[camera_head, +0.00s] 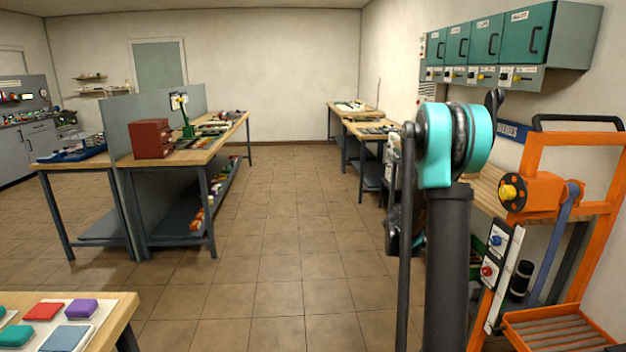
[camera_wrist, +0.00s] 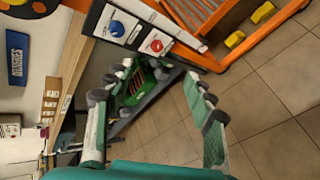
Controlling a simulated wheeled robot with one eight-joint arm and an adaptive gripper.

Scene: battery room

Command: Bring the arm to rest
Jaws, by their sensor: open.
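My gripper (camera_wrist: 160,110) shows in the wrist view with its two green and grey fingers spread wide apart. Nothing is between the fingertips but the view of the floor and a dark green crate-like thing (camera_wrist: 135,85) beyond them. In the head view my arm stands upright at the right, with a teal joint at its top; my gripper cannot be made out there.
An orange frame (camera_head: 531,160) with a control panel (camera_head: 494,258) stands close at the right, beside my arm. Teal wall cabinets (camera_head: 485,40) hang above it. A table with coloured blocks (camera_head: 112,310) is at the front left. The tiled aisle (camera_head: 275,240) between the benches is clear.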

